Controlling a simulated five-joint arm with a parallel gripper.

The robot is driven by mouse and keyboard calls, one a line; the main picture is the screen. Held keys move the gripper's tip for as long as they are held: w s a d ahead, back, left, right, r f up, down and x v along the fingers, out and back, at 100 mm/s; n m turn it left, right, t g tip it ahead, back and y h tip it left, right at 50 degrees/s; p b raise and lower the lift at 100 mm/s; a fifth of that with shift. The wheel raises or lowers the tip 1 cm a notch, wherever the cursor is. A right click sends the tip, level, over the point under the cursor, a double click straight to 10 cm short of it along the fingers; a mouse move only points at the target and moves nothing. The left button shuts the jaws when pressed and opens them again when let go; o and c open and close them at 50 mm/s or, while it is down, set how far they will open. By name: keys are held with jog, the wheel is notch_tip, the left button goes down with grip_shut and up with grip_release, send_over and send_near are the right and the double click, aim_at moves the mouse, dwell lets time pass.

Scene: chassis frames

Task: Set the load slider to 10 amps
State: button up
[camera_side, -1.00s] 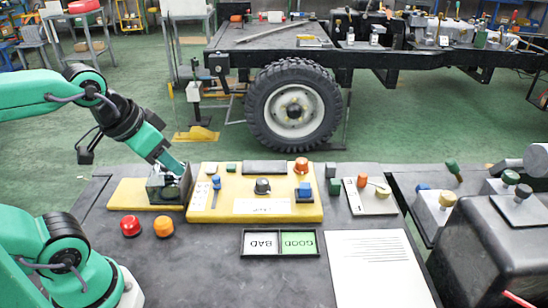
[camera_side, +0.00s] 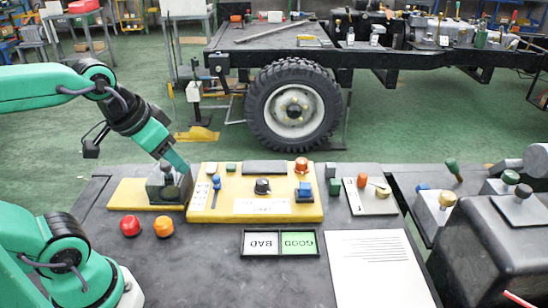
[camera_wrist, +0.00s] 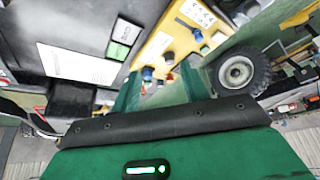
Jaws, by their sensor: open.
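The slider (camera_side: 216,183) has a blue handle and sits on the left part of a yellow panel (camera_side: 235,213), beside a white scale strip (camera_side: 199,196). Its marks are too small to read. The panel also shows in the wrist view (camera_wrist: 154,46), seen at a slant. My gripper (camera_side: 178,166) is just left of the panel and slider, close to the top of a grey block with a dark knob (camera_side: 166,187). In the side view I cannot tell whether it touches the block.
The panel also carries a black knob (camera_side: 262,186), a blue block (camera_side: 304,191) and an orange lamp (camera_side: 301,165). Red (camera_side: 130,226) and orange (camera_side: 163,227) buttons stand in front. A BAD/GOOD tray (camera_side: 279,243) and a paper sheet (camera_side: 378,270) lie nearer.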

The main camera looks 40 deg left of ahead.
jog(key=w+a+f+g, duration=0.3)
jog(key=w+a, duration=0.2)
jog(key=w, duration=0.4)
jog(key=g, duration=0.2)
send_near(216, 177)
jog(key=shift+d, duration=0.15)
jog(key=shift+w+a+f, duration=0.2)
jog(key=shift+f, duration=0.2)
jog(key=shift+f, duration=0.1)
jog(key=shift+f, duration=3.75)
jog(key=shift+c, duration=0.5)
grip_shut()
